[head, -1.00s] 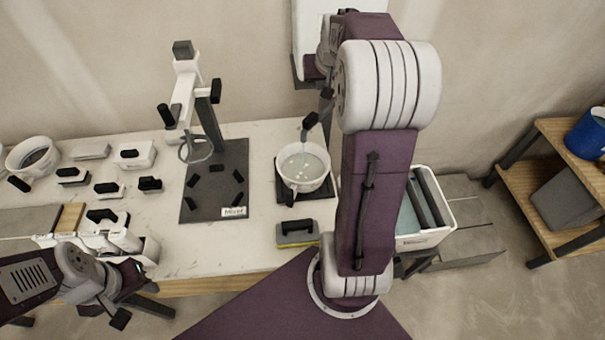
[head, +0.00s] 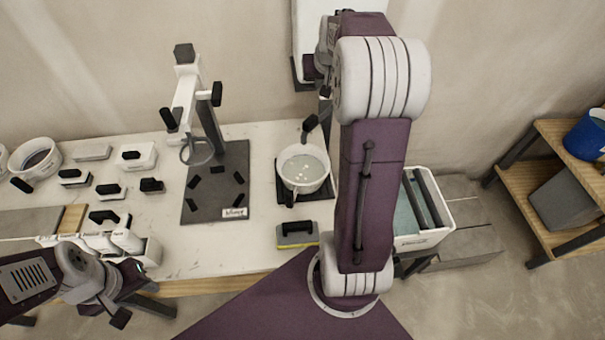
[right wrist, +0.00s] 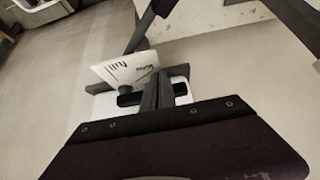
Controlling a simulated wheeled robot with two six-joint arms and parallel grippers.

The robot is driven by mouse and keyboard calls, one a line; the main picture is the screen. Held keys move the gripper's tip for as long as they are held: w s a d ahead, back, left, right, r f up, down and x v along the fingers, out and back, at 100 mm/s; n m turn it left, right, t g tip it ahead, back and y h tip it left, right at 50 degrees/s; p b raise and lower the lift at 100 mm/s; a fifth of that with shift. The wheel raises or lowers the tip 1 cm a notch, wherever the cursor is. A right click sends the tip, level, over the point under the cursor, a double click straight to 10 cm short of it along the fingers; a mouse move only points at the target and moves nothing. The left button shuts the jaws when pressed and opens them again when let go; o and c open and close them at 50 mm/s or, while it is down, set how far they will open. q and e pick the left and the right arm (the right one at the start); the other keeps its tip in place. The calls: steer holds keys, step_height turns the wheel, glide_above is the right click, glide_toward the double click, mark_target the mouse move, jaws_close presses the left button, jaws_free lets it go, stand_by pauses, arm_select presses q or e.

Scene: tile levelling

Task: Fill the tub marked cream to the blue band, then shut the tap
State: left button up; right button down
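A white tub (head: 304,184) with black grips stands on a dark pad, holding pale liquid. I cannot read a cream mark or see a blue band on it. A white dispenser (head: 303,20) hangs on the wall behind; my right arm covers most of it and the tap area. My right gripper (right wrist: 160,88) is hidden in the head view. In the right wrist view its two fingers are close together at a black bar (right wrist: 128,99), beside a white card (right wrist: 125,66) reading "full"; whether they grip the bar is unclear. My left gripper (head: 130,292) is open and empty at the table's front left.
A mixer stand (head: 211,120) is on a dark mat (head: 216,211) left of the tub. Another tub (head: 38,165) and several black-handled tools are further left. A yellow-edged float (head: 297,234) lies before the tub. A white bin (head: 440,240) and wooden shelf (head: 520,205) are right.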

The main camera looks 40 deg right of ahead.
steer(key=r+p, duration=0.1)
steer(key=r, duration=0.1)
steer(key=r+p, duration=0.4)
steer(key=shift+s+a+r, duration=0.2)
steer(key=shift+s+r, duration=0.2)
steer(key=s+a+f+n+g+y, duration=0.1)
steer(key=a+f+n+y, duration=0.15)
steer(key=a, duration=0.75)
steer(key=s+a+f+n+y, duration=0.15)
steer(key=a+f, duration=0.25)
steer(key=a, duration=0.6)
steer(key=s+a+f+g, duration=0.2)
steer(key=s+a+f, duration=0.1)
steer(key=s+f, duration=0.2)
steer(key=s+a+f+n+g, duration=0.1)
steer(key=s+a+f, duration=0.2)
steer(key=s, duration=0.7)
steer(key=shift+f+n+g+h, duration=0.3)
steer(key=shift+f+g, duration=0.1)
steer(key=shift+f, duration=0.45)
steer(key=shift+s+d, duration=0.15)
